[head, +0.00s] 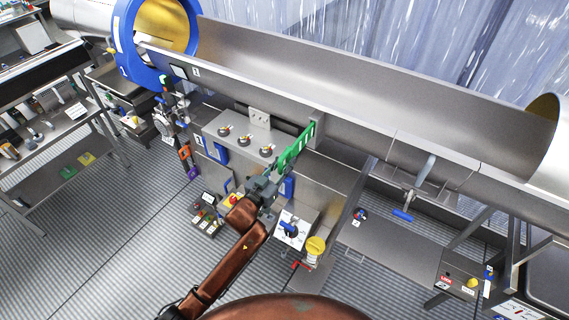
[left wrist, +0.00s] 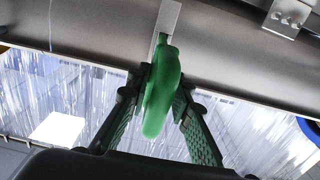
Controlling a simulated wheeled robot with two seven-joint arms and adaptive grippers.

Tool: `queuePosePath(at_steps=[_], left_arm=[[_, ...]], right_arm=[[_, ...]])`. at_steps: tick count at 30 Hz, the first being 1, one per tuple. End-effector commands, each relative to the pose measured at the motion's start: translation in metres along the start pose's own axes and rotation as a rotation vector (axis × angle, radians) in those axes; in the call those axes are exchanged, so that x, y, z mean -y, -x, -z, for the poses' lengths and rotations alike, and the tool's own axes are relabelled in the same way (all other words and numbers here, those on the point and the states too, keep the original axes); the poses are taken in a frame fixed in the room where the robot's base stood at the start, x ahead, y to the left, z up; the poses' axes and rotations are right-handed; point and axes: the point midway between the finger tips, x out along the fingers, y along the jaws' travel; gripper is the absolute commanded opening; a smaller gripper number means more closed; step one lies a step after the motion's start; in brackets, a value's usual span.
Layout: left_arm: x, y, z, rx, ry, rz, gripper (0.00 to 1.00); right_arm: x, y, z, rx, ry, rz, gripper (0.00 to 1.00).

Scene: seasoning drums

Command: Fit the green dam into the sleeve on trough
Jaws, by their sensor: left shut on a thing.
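The green dam (head: 297,146) is a flat green piece with pale marks, held out in front of the long metal trough (head: 310,60). My left gripper (head: 272,180) is shut on its near end. In the left wrist view the dam (left wrist: 160,100) is seen nearly edge-on between the two fingers of the gripper (left wrist: 162,85). Its far end overlaps the foot of a pale upright strip (left wrist: 169,20) on a metal wall, perhaps the sleeve. I cannot tell whether they touch. My right gripper is not in view.
A grey panel with several round knobs (head: 267,151) stands just left of the dam. A blue ring (head: 125,45) surrounds the trough's left end. A yellow-topped item (head: 316,246) stands below right of the gripper. A shelf rack (head: 50,135) is at the left.

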Motion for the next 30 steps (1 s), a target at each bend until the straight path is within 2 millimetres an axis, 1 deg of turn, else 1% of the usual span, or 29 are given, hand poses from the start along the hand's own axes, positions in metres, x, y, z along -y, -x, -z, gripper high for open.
queuePosePath(at_steps=[1, 30], left_arm=[[-0.001, -0.002, 0.003, -0.006, -0.001, -0.001, 0.0], [-0.001, -0.023, 0.003, -0.006, 0.0, -0.002, 0.0]], right_arm=[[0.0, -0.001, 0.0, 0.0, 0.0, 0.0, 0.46], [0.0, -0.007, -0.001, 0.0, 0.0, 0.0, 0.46]])
